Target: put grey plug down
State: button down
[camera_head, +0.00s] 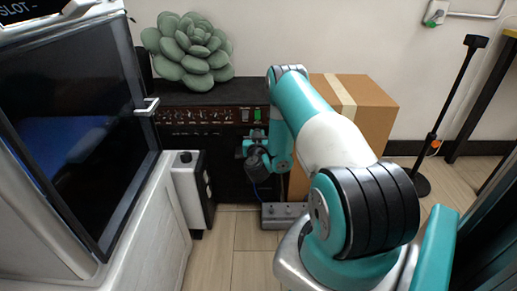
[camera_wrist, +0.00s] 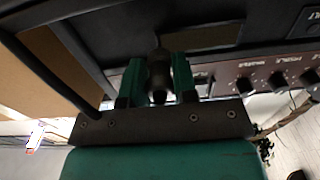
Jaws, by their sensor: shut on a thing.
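My gripper (camera_wrist: 158,80) shows in the wrist view with its two teal fingers closed on a dark grey plug (camera_wrist: 158,72). The plug sits between the fingers, its narrow end pointing away from my palm toward a dark surface. In the head view, my gripper (camera_head: 247,148) is in front of the black amplifier (camera_head: 225,178), below its knob panel. The plug is too small or hidden to make out there. I cannot tell whether it touches the amplifier.
A succulent (camera_head: 190,48) stands on the amplifier. A cardboard box (camera_head: 368,105) is behind my arm. A grey socket-like bar (camera_head: 270,222) lies on the floor below my gripper. A white upright unit (camera_head: 188,196) and a large dark-windowed machine (camera_head: 75,130) stand left. Some floor is clear in front.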

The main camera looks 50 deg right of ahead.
notch_tip(320, 180, down, 4)
jog(key=b, duration=0.4)
jog(key=shift+w+d+f, duration=0.1)
jog(key=shift+d, duration=0.1)
jog(key=shift+r, duration=0.2)
jog(key=shift+f, duration=0.65)
jog(key=c, duration=0.9)
grip_release()
jog(key=shift+r, duration=0.15)
